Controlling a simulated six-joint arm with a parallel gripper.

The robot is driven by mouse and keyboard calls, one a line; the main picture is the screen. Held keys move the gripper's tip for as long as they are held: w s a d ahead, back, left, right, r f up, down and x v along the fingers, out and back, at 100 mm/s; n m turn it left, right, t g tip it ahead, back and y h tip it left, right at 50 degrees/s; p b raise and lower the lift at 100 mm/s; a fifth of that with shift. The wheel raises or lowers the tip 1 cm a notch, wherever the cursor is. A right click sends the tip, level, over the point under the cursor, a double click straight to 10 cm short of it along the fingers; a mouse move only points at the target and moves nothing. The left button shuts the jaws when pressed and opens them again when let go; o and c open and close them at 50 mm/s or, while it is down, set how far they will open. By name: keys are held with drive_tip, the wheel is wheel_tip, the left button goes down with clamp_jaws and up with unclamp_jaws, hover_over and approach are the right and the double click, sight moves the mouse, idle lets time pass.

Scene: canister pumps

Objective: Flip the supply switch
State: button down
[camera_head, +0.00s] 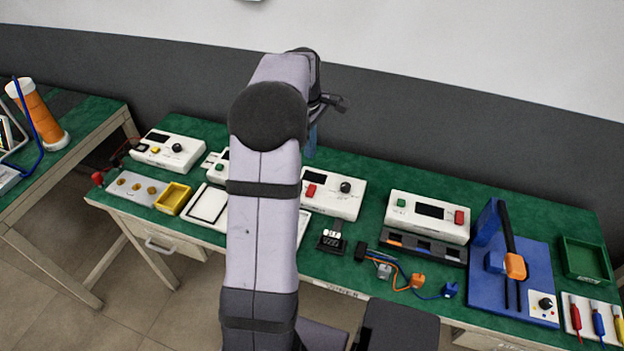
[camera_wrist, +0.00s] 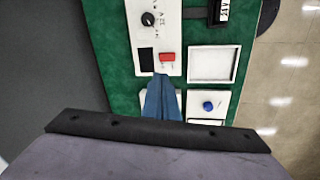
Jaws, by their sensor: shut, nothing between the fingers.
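A white box (camera_head: 333,204) with a red switch (camera_head: 310,191), a black knob (camera_head: 345,187) and a dark display stands near the back of the green bench. In the wrist view the same red switch (camera_wrist: 167,57) lies just ahead of my gripper (camera_wrist: 161,78), beside the display (camera_wrist: 146,60) and below the knob (camera_wrist: 148,18). My gripper's blue fingers are shut and empty. They point at the box's near end; contact cannot be told. In the head view my gripper (camera_head: 310,155) is partly hidden behind my arm. No label identifying the supply switch is readable.
A white box with green and red buttons (camera_head: 428,217) stands to the right, and another white box (camera_head: 169,151) to the left. A white-rimmed tray (camera_wrist: 212,64) and a panel with a blue knob (camera_wrist: 208,106) lie beside the fingers. A blue stand (camera_head: 513,275) is farther right.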

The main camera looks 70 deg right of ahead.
sight(312, 186)
drive_tip(key=shift+a+f+n, duration=0.1)
drive_tip(key=shift+a+n, duration=0.1)
drive_tip(key=shift+n, duration=1)
drive_tip(key=f+p, duration=0.1)
drive_tip(key=f, duration=0.3)
drive_tip(key=d+f+p, duration=0.1)
drive_tip(key=f+p, duration=0.1)
drive_tip(key=f, duration=0.3)
drive_tip(key=d+f+p, duration=0.1)
drive_tip(key=f, duration=0.3)
drive_tip(key=shift+f, duration=0.4)
